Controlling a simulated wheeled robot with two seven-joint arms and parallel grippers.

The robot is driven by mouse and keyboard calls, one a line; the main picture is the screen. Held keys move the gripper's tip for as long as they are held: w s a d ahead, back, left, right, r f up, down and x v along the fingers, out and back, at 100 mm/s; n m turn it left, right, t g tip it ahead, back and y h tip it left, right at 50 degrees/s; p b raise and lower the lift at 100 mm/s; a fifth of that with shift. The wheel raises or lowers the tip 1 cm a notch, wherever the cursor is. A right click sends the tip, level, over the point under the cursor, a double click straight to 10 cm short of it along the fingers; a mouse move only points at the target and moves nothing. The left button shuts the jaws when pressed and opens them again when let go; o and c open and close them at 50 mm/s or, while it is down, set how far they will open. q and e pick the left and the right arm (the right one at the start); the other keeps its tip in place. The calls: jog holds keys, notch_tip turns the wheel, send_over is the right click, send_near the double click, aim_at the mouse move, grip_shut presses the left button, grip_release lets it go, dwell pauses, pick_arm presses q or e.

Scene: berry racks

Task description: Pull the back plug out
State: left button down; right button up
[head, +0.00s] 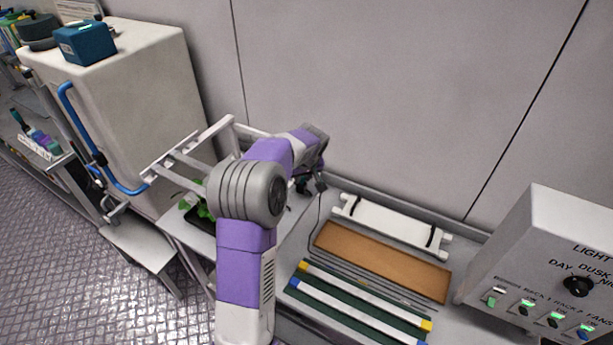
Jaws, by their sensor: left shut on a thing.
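My left arm reaches up from the bottom and bends over to the back of the bench. My left gripper (306,180) is small in view, partly hidden by its own wrist, and shut on a dark plug (320,186) near the back wall. A thin dark cable (316,222) hangs from the plug and runs down to the bench. The socket is hidden or too small to make out, so I cannot tell if the plug sits in it. My right gripper is not in view.
A grey control box (560,255) stands at right. A dark tray with green plants (203,218) and a large beige cabinet (140,110) are left.

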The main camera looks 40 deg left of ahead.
pick_arm(q)
jog(key=shift+w+d, duration=0.1)
jog(key=shift+d, duration=0.1)
jog(key=c, duration=0.9)
grip_release()
jog(key=shift+d, duration=0.15)
jog(key=shift+c, duration=0.2)
jog(key=shift+r, duration=0.1)
jog(key=v, duration=0.7)
jog(key=shift+r, duration=0.25)
